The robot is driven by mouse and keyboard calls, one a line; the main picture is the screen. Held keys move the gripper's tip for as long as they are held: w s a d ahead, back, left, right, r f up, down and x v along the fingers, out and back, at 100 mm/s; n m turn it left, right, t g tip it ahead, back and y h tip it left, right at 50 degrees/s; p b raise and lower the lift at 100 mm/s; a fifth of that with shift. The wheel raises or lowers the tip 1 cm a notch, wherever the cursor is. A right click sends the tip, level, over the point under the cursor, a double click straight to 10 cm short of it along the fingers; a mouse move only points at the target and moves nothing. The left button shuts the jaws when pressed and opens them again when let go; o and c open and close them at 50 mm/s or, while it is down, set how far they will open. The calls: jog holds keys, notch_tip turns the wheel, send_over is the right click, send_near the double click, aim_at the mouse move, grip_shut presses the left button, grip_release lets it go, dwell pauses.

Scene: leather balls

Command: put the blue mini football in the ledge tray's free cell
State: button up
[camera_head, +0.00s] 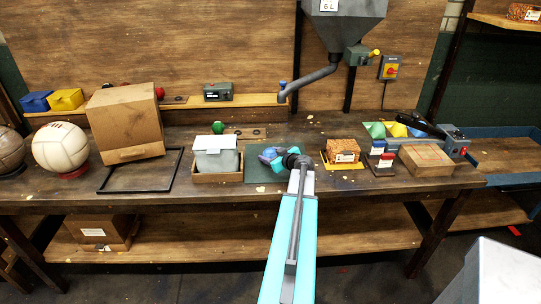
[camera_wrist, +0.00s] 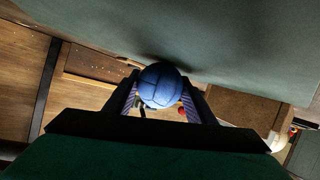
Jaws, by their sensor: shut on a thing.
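The blue mini football (camera_wrist: 160,85) is between the two fingers of my gripper (camera_wrist: 160,98) in the wrist view. My gripper is shut on it. In the head view my gripper (camera_head: 275,160) is over the dark green mat in the middle of the table, with the blue ball (camera_head: 268,154) partly hidden at its end. The ledge (camera_head: 258,99) runs along the back of the table. Red round things (camera_head: 180,98) show on it beside the cardboard box, which hides part of the ledge. I cannot make out the tray's cells there.
A large cardboard box (camera_head: 126,122) stands back left. A grey-lidded box (camera_head: 216,153) is left of my gripper. A low board with a green ball (camera_head: 218,127) lies behind it. A grey hopper's spout (camera_head: 310,81) hangs above the ledge. A brick-coloured block (camera_head: 343,150) sits to the right.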

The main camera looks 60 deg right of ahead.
aim_at(270, 149)
jog(key=shift+r, duration=0.1)
jog(key=shift+r, duration=0.7)
jog(key=shift+r+b, duration=0.3)
jog(key=shift+r, duration=0.65)
jog(key=s+a, duration=0.2)
jog(key=s, duration=0.1)
jog(key=s+a+r+b, duration=0.1)
jog(key=s+a, duration=0.2)
jog(key=s, duration=0.1)
jog(key=s+a+b, duration=0.1)
jog(key=s+a, duration=0.2)
jog(key=s, duration=0.1)
jog(key=shift+s+r, duration=0.1)
jog(key=shift+r, duration=0.1)
jog(key=shift+s+a+r+p, duration=0.15)
jog(key=shift+s+a+p, duration=0.3)
jog(key=shift+s+p, duration=0.45)
jog(key=shift+p, duration=0.2)
